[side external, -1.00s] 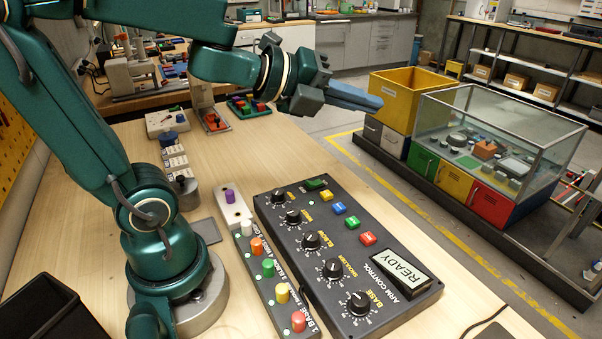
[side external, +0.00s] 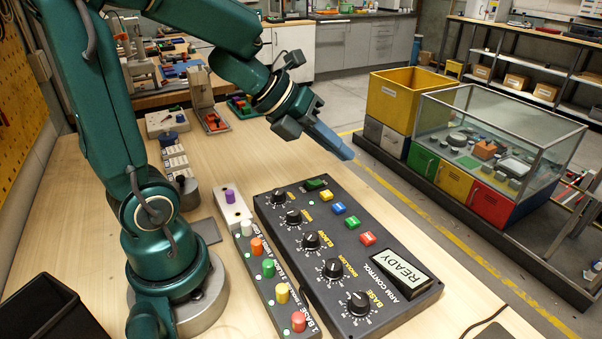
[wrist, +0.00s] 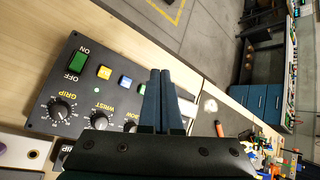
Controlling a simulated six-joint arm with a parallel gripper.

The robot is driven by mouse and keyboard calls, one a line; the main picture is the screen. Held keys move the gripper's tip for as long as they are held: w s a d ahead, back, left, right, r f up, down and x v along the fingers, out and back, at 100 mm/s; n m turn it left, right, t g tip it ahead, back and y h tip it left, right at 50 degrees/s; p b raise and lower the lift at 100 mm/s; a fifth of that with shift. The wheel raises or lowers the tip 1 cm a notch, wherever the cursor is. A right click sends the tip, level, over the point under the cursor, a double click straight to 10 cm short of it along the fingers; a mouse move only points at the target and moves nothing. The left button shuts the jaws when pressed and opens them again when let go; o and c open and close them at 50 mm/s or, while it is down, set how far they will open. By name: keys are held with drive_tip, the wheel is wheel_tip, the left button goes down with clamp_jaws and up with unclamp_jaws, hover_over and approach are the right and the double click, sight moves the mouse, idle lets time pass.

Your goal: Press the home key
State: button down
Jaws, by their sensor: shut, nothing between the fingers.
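The dark arm control panel (side external: 290,240) lies on the bench, its display (side external: 402,270) reading READY. A row of small coloured keys crosses it, among them a yellow key (side external: 326,195), a blue key (side external: 339,208) and a red key (side external: 367,238). The key lettering is too small to read, so I cannot tell which is home. The wrist view shows the yellow key (wrist: 104,72) and the blue key (wrist: 125,82) left of my fingers, which hide part of the panel. My gripper (side external: 346,152) is shut and empty, tilted downward in the air above the panel's far side, apart from the keys.
Several black knobs (side external: 311,240) stand beside the key row. A strip with coloured buttons (side external: 268,268) lies left of the panel. A glass-topped case (side external: 500,130) and a yellow bin (side external: 400,100) stand beyond the bench. Bare bench top lies behind the panel.

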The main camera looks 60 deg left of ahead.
drive_tip(key=shift+f, duration=4.25)
drive_tip(key=shift+f, duration=0.45)
drive_tip(key=shift+f, duration=0.45)
drive_tip(key=shift+r, duration=0.9)
drive_tip(key=shift+r, duration=0.1)
drive_tip(key=shift+r, duration=2.4)
